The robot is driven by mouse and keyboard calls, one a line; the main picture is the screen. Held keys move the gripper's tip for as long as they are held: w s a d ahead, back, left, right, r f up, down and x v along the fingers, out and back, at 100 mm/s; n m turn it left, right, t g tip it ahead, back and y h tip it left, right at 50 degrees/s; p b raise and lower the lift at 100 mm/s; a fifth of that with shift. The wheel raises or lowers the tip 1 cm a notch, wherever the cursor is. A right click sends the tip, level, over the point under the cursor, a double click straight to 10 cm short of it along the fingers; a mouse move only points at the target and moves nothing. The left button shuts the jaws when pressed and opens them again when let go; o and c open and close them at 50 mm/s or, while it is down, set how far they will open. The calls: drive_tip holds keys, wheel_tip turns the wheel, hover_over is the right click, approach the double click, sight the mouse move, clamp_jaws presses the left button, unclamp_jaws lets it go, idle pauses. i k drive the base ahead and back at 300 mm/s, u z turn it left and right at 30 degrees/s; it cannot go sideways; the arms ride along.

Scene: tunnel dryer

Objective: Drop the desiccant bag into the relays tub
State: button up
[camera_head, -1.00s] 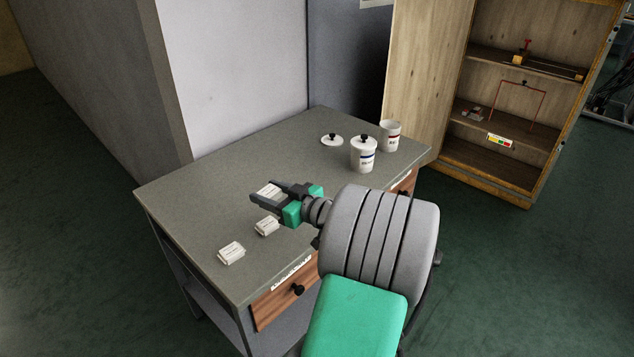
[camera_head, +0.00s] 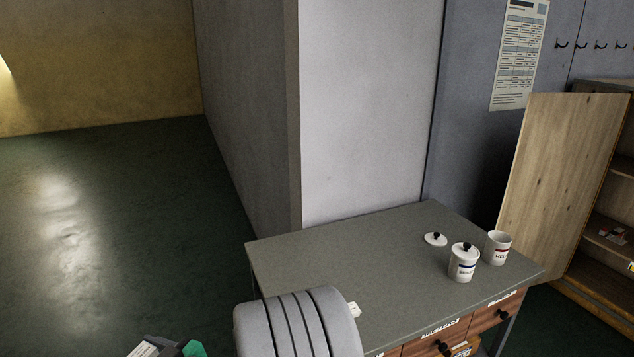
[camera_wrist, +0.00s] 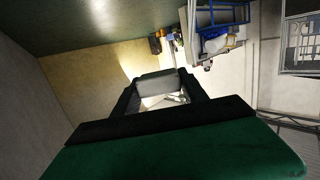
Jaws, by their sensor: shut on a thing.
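My gripper (camera_head: 152,346) is at the bottom left of the head view, out over the floor to the left of the table, partly cut off by the frame edge. It is shut on a small white bag with printed lines, the desiccant bag (camera_head: 143,350). In the wrist view the bag (camera_wrist: 157,84) spans the gap between the dark fingers. On the table stand two white tubs: a lidded one with a blue-marked label (camera_head: 462,264) and an open one with a red-marked label (camera_head: 498,248). The label words are too small to read surely.
A loose white lid (camera_head: 435,239) lies on the grey table (camera_head: 350,260) left of the tubs. Another white bag (camera_head: 354,310) shows partly behind my arm. A wall stands behind the table, and a wooden cabinet (camera_head: 562,185) has its door open at right.

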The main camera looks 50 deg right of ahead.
sight(493, 259)
drive_tip(key=u, duration=1.85)
drive_tip(key=k, duration=2.35)
drive_tip(key=z, duration=1.75)
